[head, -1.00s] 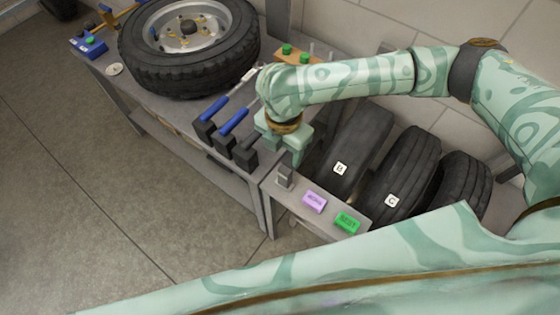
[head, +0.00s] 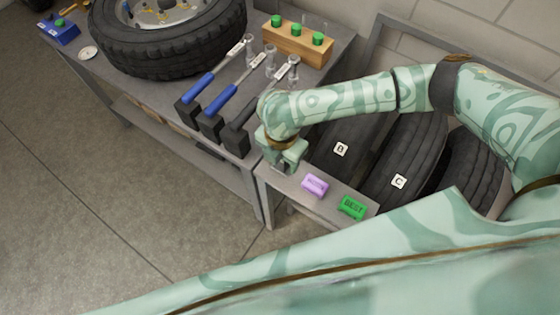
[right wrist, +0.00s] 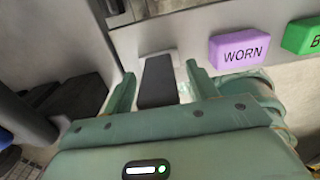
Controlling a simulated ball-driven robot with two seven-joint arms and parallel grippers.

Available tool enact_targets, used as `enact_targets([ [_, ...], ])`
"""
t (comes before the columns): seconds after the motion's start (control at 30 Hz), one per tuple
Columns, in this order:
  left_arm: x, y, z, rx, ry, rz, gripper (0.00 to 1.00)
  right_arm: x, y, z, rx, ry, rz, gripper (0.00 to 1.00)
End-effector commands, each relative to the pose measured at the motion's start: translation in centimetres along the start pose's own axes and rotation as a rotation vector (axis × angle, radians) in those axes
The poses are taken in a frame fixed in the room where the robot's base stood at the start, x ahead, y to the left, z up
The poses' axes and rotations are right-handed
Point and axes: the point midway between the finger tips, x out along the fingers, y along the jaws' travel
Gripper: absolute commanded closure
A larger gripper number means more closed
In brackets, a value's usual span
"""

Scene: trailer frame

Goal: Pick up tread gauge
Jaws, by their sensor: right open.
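The tread gauge, a small dark grey block (right wrist: 157,84), stands at the left end of the low grey shelf (head: 330,198) in front of the tires. My right gripper (right wrist: 160,76) is open, pointing down, with one finger on each side of the block in the right wrist view. I cannot tell whether the fingers touch it. In the head view the right gripper (head: 282,160) covers most of the block. My left gripper is not in view.
A purple WORN block (head: 315,185) and a green BEST block (head: 352,207) lie right of the gripper. Tires marked B (head: 345,135) and C (head: 405,160) stand behind. Several dark-ended tools (head: 210,127) lie on the bench at left, near a wheel (head: 165,60).

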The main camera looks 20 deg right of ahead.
Motion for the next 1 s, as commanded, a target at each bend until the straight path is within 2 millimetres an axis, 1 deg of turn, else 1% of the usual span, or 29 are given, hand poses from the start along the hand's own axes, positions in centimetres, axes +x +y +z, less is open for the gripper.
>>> enact_targets([
  [0.03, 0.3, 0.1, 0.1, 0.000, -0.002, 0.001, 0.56, 0.5, 0.0, 0.0, 0.000, 0.001, 0.000, 0.42],
  [0.2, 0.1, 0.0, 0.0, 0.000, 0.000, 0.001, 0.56, 0.2, 0.1, 0.0, 0.000, 0.000, 0.002, 0.42],
  [0.23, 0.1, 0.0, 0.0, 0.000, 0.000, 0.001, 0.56, 0.2, 0.1, 0.0, 0.000, 0.000, 0.002, 0.45],
  [0.27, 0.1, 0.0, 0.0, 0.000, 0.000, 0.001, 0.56, 0.2, 0.1, 0.0, 0.000, 0.000, 0.002, 0.53],
  [0.3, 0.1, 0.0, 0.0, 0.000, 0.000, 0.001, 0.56, 0.2, 0.1, 0.0, 0.000, 0.000, 0.002, 0.64],
  [0.37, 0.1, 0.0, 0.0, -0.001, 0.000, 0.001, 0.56, 0.2, 0.1, 0.0, 0.000, 0.000, 0.002, 0.81],
  [0.4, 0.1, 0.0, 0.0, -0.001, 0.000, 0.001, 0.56, 0.2, 0.1, 0.0, 0.000, 0.000, 0.002, 0.91],
  [0.67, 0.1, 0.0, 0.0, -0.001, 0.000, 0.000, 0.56, 0.1, 0.1, 0.0, 0.000, -0.001, 0.003, 0.90],
  [0.77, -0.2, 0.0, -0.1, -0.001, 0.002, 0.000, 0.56, -0.2, 0.1, 0.0, 0.000, -0.001, 0.004, 0.90],
  [0.87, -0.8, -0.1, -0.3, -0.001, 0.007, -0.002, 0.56, -1.3, 0.1, 0.1, 0.000, -0.003, 0.005, 0.90],
  [0.97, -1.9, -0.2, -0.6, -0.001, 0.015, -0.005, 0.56, -3.1, 0.2, 0.1, 0.001, -0.003, 0.007, 0.90],
  [1.0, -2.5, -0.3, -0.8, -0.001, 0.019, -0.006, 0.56, -4.0, 0.2, 0.0, 0.000, -0.002, 0.008, 0.90],
])
